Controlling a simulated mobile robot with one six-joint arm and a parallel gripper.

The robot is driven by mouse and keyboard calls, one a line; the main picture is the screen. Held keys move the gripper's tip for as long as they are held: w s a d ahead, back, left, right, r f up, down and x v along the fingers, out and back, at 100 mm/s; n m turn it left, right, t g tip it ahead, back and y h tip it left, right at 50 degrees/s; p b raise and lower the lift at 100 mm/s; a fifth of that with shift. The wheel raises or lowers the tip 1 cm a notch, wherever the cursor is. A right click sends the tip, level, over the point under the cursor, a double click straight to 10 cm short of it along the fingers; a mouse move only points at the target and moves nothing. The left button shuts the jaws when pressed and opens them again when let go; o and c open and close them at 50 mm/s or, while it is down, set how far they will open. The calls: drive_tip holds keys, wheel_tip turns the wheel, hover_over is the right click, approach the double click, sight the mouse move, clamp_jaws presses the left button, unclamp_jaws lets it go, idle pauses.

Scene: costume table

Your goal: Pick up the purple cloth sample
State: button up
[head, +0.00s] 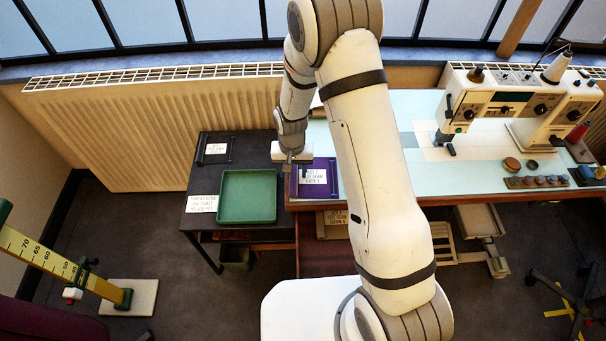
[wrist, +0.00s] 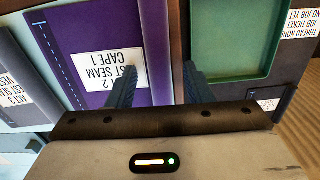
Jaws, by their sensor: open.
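The purple cloth sample (head: 315,191) lies at the left end of the pale work table, with a white label on it. In the wrist view the purple cloth sample (wrist: 78,42) fills the upper left, its label reading upside down. My gripper (head: 289,161) is above the table's left edge, beside the sample's left side in the head view. In the wrist view my gripper (wrist: 159,70) has its two fingers apart with nothing held between them. The left finger overlaps the purple sample in the picture; the right finger is by the green tray. The height of the fingertips above the cloth is hard to tell.
A green tray (head: 247,213) sits on a dark side table to the left. A dark sample with a label (head: 213,160) lies behind it. A grey sample (wrist: 18,85) lies beside the purple one. A sewing machine (head: 520,105) stands at the right.

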drive_tip(key=shift+c, duration=0.3)
clamp_jaws()
drive_tip(key=shift+r, duration=0.15)
